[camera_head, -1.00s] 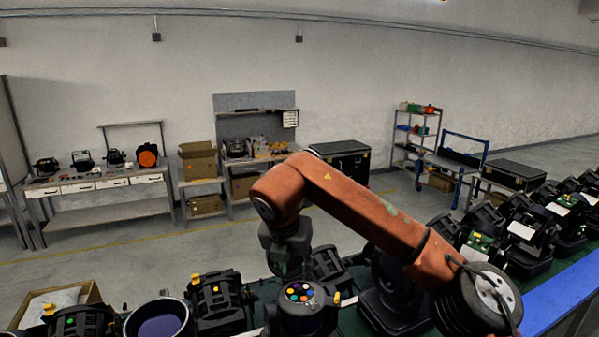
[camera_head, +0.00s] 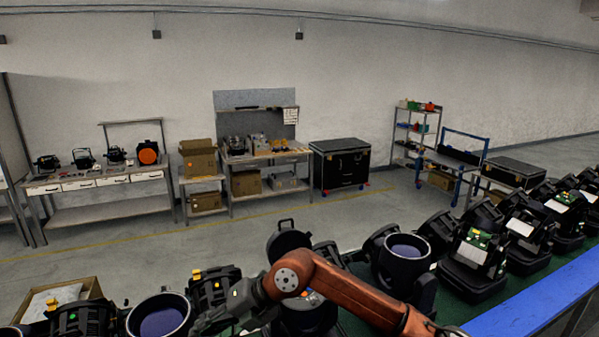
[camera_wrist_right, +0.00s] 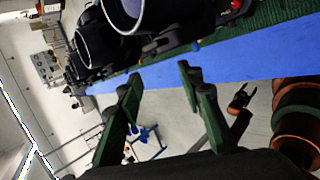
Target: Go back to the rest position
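My right arm (camera_head: 350,290), orange, comes in from the lower right of the head view and runs low across the row of par cans. Its grey wrist and gripper (camera_head: 215,315) point left, near a black par can with a round lens (camera_head: 160,318). The fingertips are hard to make out there. In the right wrist view the green fingers of my right gripper (camera_wrist_right: 160,78) stand apart with nothing between them. A small dark claw (camera_wrist_right: 240,97) with orange behind it, apparently my left gripper, shows at the right; its fingers are too small to judge. The head view does not show it.
Several black par cans (camera_head: 405,260) line the green-topped bench (camera_head: 360,325), which has a blue edge (camera_head: 560,300). A cardboard box (camera_head: 60,300) stands lower left. Workbenches (camera_head: 100,185), a black case (camera_head: 340,165) and a shelf (camera_head: 415,140) stand farther back across open floor.

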